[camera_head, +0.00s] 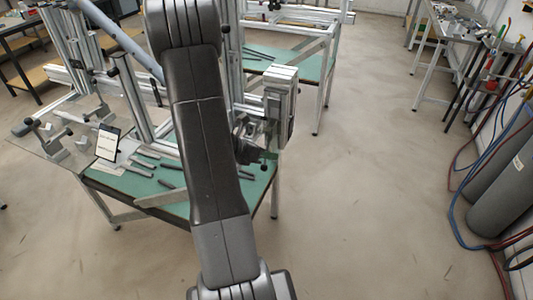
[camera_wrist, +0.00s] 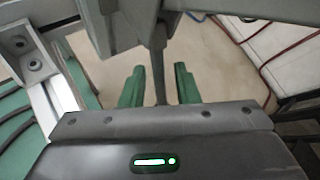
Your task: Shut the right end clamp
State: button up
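In the wrist view, the two green fingers of my gripper (camera_wrist: 158,70) stand apart. A grey bar (camera_wrist: 158,50), which looks like the handle of the right end clamp, shows between them with a gap on each side. I cannot tell whether the bar touches a finger. In the head view, my dark arm crosses the middle and hides much of the jig's right end. An upright metal profile (camera_head: 281,105) stands there beside dark clamp-like parts. Whether the clamp is open or shut cannot be told.
The green bench top (camera_head: 130,185) holds several loose grey bars. A tablet-like sign (camera_head: 107,143) stands at its left. Another green-topped frame table (camera_head: 310,65) is behind. The floor at right is clear up to grey cylinders (camera_head: 505,185) and hoses along the wall.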

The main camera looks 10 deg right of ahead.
jog(key=v, duration=1.3)
jog(key=shift+s+a+r, duration=0.1)
jog(key=shift+a+r, duration=0.1)
jog(key=shift+a, duration=0.15)
jog(key=x, duration=1.4)
jog(key=shift+a+r, duration=0.1)
